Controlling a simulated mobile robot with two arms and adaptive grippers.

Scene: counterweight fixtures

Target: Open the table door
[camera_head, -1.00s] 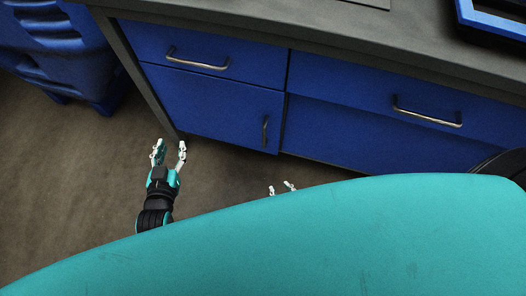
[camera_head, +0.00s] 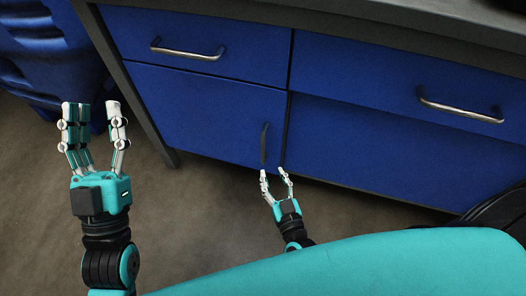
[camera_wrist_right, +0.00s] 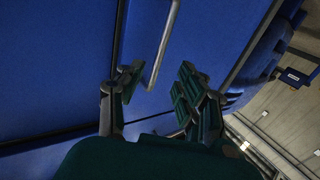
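The table door (camera_head: 205,115) is a blue panel below the left drawer, and it looks closed. Its dark upright handle (camera_head: 264,143) is near its right edge. My right gripper (camera_head: 275,174) is open just below the handle's lower end. In the right wrist view, the handle (camera_wrist_right: 162,45) reaches down toward the gap between the open fingers of my right gripper (camera_wrist_right: 160,82). I cannot tell whether they touch it. My left gripper (camera_head: 92,106) is open and empty, left of the table and away from the door.
A drawer with a metal handle (camera_head: 187,51) is above the door. Another drawer handle (camera_head: 460,107) is to the right. A blue plastic container (camera_head: 45,50) stands left of the table. Brown floor (camera_head: 190,215) is clear in front.

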